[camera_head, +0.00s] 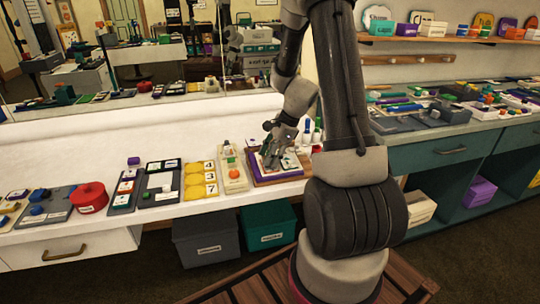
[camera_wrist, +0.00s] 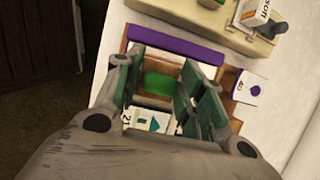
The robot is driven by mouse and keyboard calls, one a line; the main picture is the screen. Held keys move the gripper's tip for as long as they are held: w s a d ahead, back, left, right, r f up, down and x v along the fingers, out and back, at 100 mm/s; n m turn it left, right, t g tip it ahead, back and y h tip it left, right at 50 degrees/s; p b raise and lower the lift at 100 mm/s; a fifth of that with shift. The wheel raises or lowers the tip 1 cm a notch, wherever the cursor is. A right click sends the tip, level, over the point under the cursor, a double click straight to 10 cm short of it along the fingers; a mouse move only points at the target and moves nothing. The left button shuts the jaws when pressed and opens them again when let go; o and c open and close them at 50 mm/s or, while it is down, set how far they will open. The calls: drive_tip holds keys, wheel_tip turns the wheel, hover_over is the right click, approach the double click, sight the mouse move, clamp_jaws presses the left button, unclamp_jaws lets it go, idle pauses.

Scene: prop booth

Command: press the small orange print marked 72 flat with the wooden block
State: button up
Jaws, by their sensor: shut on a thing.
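My gripper (camera_wrist: 160,100) is shut on a small block (camera_wrist: 155,102) that looks brown and wooden, with a green part (camera_wrist: 160,83) beside or on it. In the head view my gripper (camera_head: 272,155) is low over a brown board (camera_head: 282,180) with a purple strip. A white print (camera_wrist: 148,120) with a teal arrow and the digits 21 lies under my gripper in the wrist view. Another white print (camera_wrist: 249,89), marked 40 with a purple dot, lies to the right. I cannot make out an orange print marked 72; my fingers hide part of the board.
A beige tray (camera_head: 236,182) with an orange piece stands just left of the board, then yellow cards (camera_head: 194,180) marked 4, 3 and 7. A red round container (camera_head: 89,197) is further left. Small bottles (camera_head: 307,135) stand behind the board, near the mirror.

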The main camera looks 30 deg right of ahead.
drive_tip(key=shift+f, duration=0.55)
idle(1.2)
drive_tip(key=shift+r, duration=0.1)
drive_tip(key=shift+s+r, duration=0.2)
drive_tip(key=shift+r, duration=1.25)
drive_tip(key=shift+s+r, duration=0.15)
drive_tip(key=shift+r, duration=1.3)
drive_tip(key=shift+a, duration=0.15)
